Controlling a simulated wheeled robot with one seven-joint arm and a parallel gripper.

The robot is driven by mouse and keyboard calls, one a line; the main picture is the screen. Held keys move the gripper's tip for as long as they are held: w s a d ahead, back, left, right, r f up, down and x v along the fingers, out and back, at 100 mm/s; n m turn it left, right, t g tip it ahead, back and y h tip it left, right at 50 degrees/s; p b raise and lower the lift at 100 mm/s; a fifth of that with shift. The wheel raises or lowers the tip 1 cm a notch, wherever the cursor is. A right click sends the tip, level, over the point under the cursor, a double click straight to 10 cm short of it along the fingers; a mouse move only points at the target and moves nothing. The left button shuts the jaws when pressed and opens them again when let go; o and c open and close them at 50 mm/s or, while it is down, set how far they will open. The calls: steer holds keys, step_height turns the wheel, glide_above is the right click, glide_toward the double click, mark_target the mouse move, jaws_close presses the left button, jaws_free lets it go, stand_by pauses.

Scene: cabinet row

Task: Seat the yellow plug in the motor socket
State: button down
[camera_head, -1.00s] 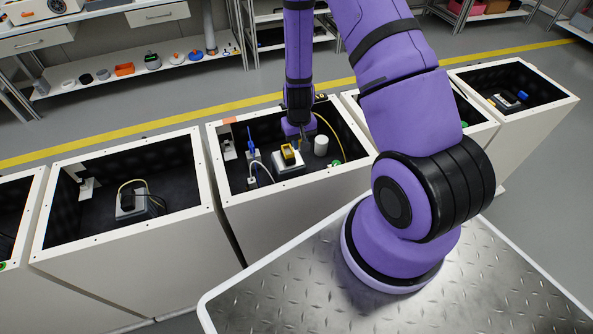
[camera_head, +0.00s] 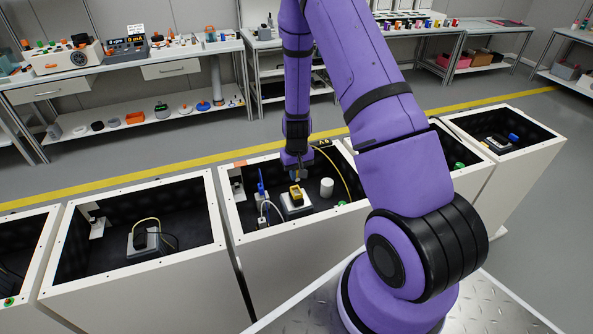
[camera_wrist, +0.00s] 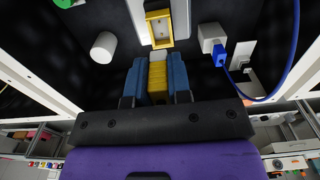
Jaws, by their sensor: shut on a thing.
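My gripper (camera_wrist: 157,82) is shut on the yellow plug (camera_wrist: 157,76), which sits between its two blue fingers in the wrist view. The plug's pale front end points at a yellow-framed socket (camera_wrist: 158,27) on a white block. They look close in that view, but a gap or contact cannot be judged. In the head view my gripper (camera_head: 297,174) is low in the middle cabinet, just behind the yellow socket (camera_head: 296,191). The plug is too small there to make out clearly.
A white cylinder (camera_wrist: 103,47) stands beside the socket block. On the other side, a blue plug (camera_wrist: 218,54) with a blue cable sits at a grey block (camera_wrist: 210,36). A yellow cable (camera_head: 342,168) curves along the cabinet's right side. White cabinet rims (camera_head: 233,213) surround the dark interior.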

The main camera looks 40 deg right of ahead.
glide_above(297, 194)
steer(key=shift+f, duration=2.25)
steer(key=shift+f, duration=1)
steer(key=c, duration=1)
jaws_free()
steer(key=shift+r, duration=0.1)
step_height(297, 194, up, 10)
steer(key=shift+r, duration=0.25)
steer(key=shift+r, duration=0.1)
